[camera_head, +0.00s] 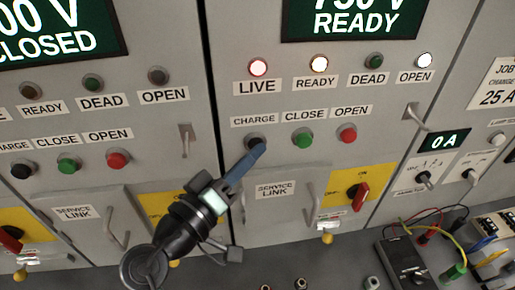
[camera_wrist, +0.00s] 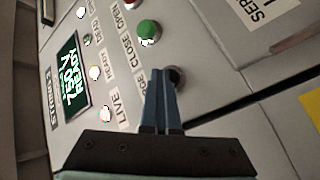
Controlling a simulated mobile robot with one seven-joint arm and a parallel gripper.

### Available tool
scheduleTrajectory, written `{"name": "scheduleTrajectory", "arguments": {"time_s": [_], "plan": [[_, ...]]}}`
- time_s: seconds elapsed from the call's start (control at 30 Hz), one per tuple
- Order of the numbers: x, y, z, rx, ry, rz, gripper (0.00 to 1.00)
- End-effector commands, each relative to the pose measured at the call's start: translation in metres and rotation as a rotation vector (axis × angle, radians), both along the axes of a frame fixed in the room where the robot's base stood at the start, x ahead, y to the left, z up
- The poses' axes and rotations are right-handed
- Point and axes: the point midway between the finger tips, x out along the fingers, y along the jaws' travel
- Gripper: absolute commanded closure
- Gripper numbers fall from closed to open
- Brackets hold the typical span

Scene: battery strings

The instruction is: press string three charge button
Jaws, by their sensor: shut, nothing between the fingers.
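The black charge button (camera_head: 256,143) sits under the CHARGE label on the middle panel, whose display reads READY; the string number is not readable. My gripper (camera_head: 261,149) is shut and empty, its blue fingertips at the button's lower right edge and partly covering it. In the wrist view, the fingertips of my gripper (camera_wrist: 162,73) are just beside the dark charge button (camera_wrist: 177,76). I cannot tell whether they touch it. The green close button (camera_head: 303,139) and red open button (camera_head: 347,134) are to the right.
LIVE (camera_head: 258,67), READY (camera_head: 319,64) and OPEN (camera_head: 424,60) lamps are lit; the DEAD lamp (camera_head: 374,61) is dark. A service link door (camera_head: 285,212) and a red rotary handle (camera_head: 361,196) lie below. The left panel (camera_head: 120,75) reads CLOSED. Cables and a meter (camera_head: 405,265) lie lower right.

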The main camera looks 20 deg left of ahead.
Motion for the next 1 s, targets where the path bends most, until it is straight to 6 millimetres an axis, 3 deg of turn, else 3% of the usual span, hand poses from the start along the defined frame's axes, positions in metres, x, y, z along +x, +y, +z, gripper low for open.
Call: {"name": "scheduleTrajectory", "arguments": {"time_s": [0.23, 0.7, 1.0], "plan": [[-0.003, 0.001, -0.001, 0.000, 0.003, 0.007, 1.00], [-0.041, -0.027, -0.003, 0.001, 0.005, 0.002, 1.00], [-0.050, -0.034, -0.001, -0.001, 0.004, 0.000, 1.00]]}}
